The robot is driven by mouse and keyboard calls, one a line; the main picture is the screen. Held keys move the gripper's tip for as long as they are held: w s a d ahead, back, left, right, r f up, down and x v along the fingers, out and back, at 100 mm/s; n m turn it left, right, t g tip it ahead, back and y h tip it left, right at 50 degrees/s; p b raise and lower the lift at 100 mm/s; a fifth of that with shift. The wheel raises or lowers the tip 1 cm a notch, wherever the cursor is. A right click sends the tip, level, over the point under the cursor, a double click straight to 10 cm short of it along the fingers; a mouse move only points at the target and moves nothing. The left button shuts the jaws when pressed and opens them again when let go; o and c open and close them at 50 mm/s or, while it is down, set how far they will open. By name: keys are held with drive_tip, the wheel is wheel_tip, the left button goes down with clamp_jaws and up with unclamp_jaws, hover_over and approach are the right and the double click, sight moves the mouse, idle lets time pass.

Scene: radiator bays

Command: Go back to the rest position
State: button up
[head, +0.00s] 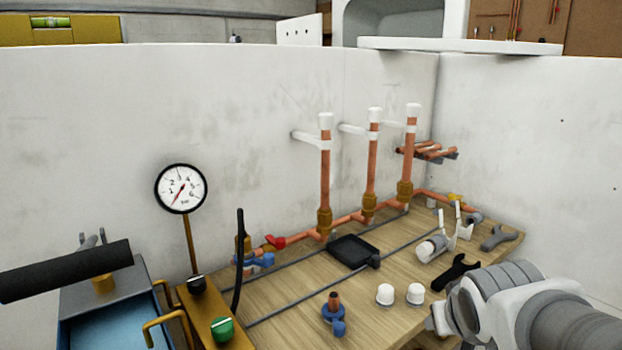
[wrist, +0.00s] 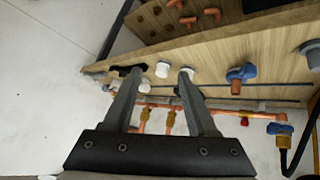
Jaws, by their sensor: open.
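My gripper (wrist: 160,78) is open in the wrist view, its two dark fingers apart with nothing held between them. A white cap (wrist: 162,69) shows beyond the gap between the tips, on the wooden bench (wrist: 215,62); a second cap shows by the right fingertip. In the head view my arm reaches in at the lower right, and the fingers cannot be made out there. The two white caps stand on the bench, the left one (head: 385,293) and the right one (head: 415,293), left of my arm.
Three upright copper pipes with white tops (head: 325,170) stand at the back wall. A pressure gauge (head: 181,188) and a blue toolbox (head: 100,300) are at left. A blue valve (head: 333,315), black wrench (head: 456,272) and grey wrench (head: 500,237) lie on the bench.

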drive_tip(key=s+a+r+g+y, duration=0.2)
drive_tip(key=s+a+y, duration=0.1)
drive_tip(key=s+a, duration=0.55)
wheel_tip(320, 180, up, 19)
drive_tip(key=s+d+p, duration=0.1)
drive_tip(key=d+p, duration=0.1)
drive_tip(key=p, duration=1.7)
drive_tip(key=shift+s+h, duration=0.2)
drive_tip(key=shift+h, duration=0.1)
